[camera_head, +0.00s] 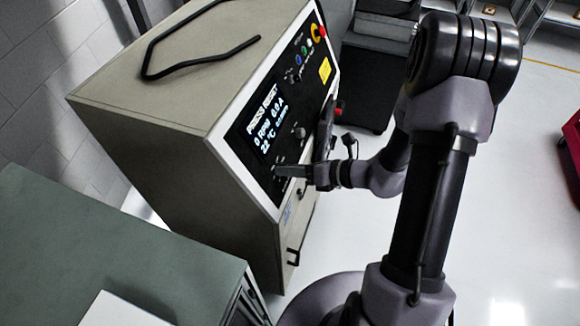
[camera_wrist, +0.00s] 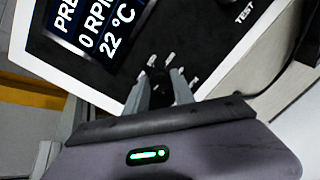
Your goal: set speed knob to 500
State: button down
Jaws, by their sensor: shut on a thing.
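The machine's black control panel (camera_head: 287,112) has a lit display (camera_head: 268,120) reading "PRESS RESET", 0 RPM, 0.0 A and 22 °C. In the wrist view the display (camera_wrist: 98,25) is partly cut off. My gripper (camera_head: 281,170) is at the lower part of the panel, below the display. In the wrist view my gripper (camera_wrist: 162,88) is shut on a dark knob (camera_wrist: 158,82), with a finger on either side. Small white marks surround this knob, too small to read. Its pointer is hidden. Another dark knob (camera_head: 299,132) sits higher on the panel.
A red stop button (camera_head: 322,31), coloured buttons (camera_head: 301,55) and a yellow label (camera_head: 324,70) are farther up the panel. A black bent bar (camera_head: 200,60) lies on the machine's top. A green-topped cabinet (camera_head: 90,240) stands at lower left. Open floor (camera_head: 535,200) lies to the right.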

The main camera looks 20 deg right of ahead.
dwell(0.4)
jog(key=c, duration=1.1)
grip_release()
jog(key=shift+o, duration=0.2)
jog(key=p+v, duration=0.1)
jog(key=v, duration=1.6)
jog(key=shift+d+r, duration=0.2)
